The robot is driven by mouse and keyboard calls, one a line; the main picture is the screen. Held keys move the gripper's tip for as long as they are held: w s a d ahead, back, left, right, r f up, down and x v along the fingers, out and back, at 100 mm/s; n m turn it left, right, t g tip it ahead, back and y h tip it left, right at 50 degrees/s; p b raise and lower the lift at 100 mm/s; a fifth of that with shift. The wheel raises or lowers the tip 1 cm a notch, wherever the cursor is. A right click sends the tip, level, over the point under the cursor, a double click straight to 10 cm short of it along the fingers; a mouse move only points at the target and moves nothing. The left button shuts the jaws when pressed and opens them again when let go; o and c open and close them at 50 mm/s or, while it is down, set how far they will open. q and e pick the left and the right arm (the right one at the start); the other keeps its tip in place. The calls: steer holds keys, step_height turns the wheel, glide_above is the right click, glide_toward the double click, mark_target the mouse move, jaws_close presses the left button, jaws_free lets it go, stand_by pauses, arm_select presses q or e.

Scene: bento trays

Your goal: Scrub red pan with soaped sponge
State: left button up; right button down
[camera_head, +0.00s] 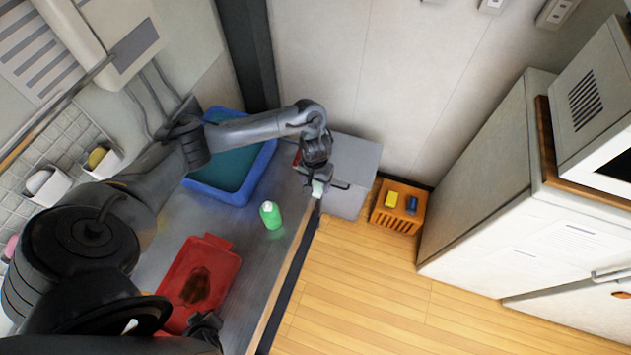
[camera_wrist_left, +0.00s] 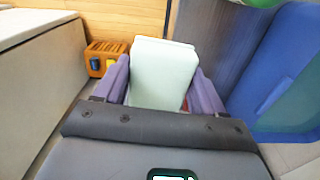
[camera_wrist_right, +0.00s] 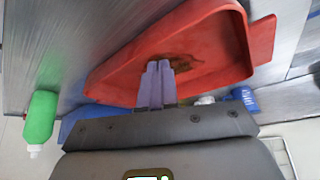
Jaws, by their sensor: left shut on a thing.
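The red pan (camera_head: 222,262) lies on the metal counter with a brown stain (camera_head: 196,287) on its floor; the right wrist view also shows the pan (camera_wrist_right: 110,80). My left gripper (camera_head: 318,182) is shut on a pale mint sponge (camera_wrist_left: 163,70), held near the counter's front edge, beyond the green bottle and apart from the pan. Whether the sponge carries soap cannot be told.
A blue basin (camera_head: 262,160) with teal contents stands at the back of the counter. A grey box (camera_head: 355,165) stands beyond the left gripper. An orange basket (camera_head: 382,222) with a yellow and a blue item sits on the floor. Wall holders are at the left.

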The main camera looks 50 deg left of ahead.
arm_select(q)
steer(key=shift+r+p, duration=2.1)
steer(key=shift+r, duration=0.3)
arm_select(e)
steer(key=shift+r, duration=2.35)
